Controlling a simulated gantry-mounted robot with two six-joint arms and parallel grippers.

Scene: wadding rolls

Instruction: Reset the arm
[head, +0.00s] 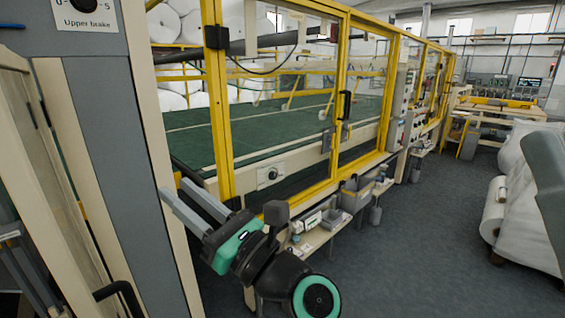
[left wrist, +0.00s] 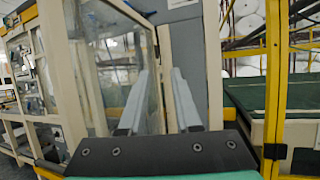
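My left gripper (head: 192,203) is in the lower left of the head view, in front of the grey and cream machine column. Its two grey fingers are parallel with a clear gap between them, and nothing is held. In the left wrist view the same open fingers (left wrist: 157,105) point toward a cream-framed glass panel and the grey column. My left wrist has black and green parts. My right gripper does not show in either view.
A yellow-framed machine enclosure (head: 228,110) with a green bed (head: 190,140) runs along the left. A low shelf (head: 318,238) with small items stands beneath it. White rolls (head: 492,215) lie at the right. The grey floor (head: 420,250) between is clear.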

